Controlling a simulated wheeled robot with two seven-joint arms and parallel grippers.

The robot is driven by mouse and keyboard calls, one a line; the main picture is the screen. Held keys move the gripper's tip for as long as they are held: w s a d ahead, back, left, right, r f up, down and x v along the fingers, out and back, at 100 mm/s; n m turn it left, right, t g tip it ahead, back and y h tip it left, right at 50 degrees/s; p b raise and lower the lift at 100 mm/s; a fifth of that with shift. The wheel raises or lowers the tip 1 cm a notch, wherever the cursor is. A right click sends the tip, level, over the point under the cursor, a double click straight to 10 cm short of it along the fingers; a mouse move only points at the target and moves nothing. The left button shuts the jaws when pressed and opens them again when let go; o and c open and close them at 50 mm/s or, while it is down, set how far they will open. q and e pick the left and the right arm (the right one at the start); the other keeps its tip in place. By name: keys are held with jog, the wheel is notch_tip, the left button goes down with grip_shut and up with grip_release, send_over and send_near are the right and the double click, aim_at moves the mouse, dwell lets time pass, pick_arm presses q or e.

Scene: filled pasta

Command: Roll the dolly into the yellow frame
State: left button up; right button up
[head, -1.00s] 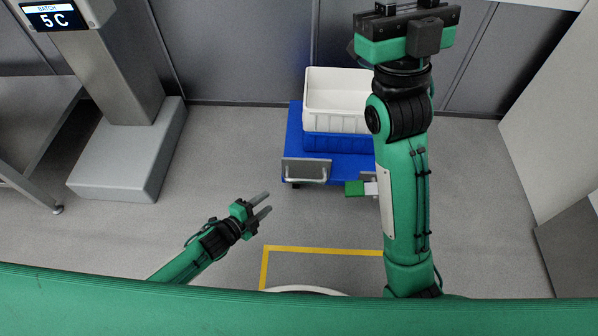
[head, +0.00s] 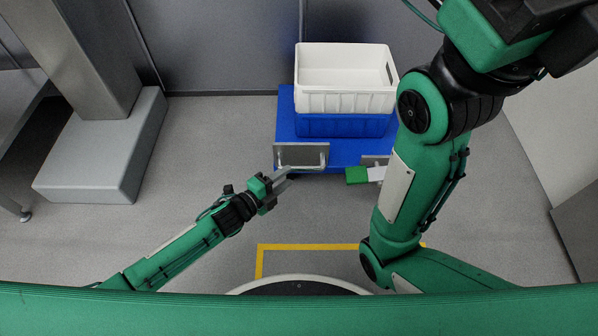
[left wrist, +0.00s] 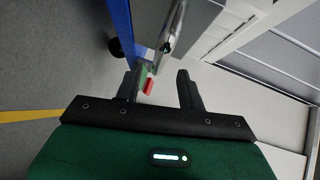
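The blue dolly (head: 287,125) stands by the back wall. Its near side carries a grey plate with a silver handle (head: 325,158) and, to the right, a green and white piece (head: 357,175). The yellow frame (head: 300,247) is marked on the floor nearer me, partly hidden by my right arm and base; its line also shows in the left wrist view (left wrist: 30,115). My left gripper (head: 282,178) is open and empty, its tips close to the handle's lower left. In the left wrist view the handle (left wrist: 176,32) lies beyond the parted fingers (left wrist: 158,80). My right gripper's fingers are outside the view.
A blue crate (head: 340,126) with an empty white crate (head: 345,103) on top rides on the dolly. A grey pedestal (head: 100,150) stands at the left. The floor between dolly and yellow frame is clear apart from my arms. A wall bounds the right.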

aim_at(297, 170)
pick_arm(q)
jog(key=b+x, duration=0.2)
jog(key=x, duration=0.3)
jog(key=shift+w+d+f, duration=0.15)
jog(key=shift+d, duration=0.05)
jog(key=shift+w+d+b, duration=0.3)
jog(key=shift+d+b, duration=0.05)
grip_shut()
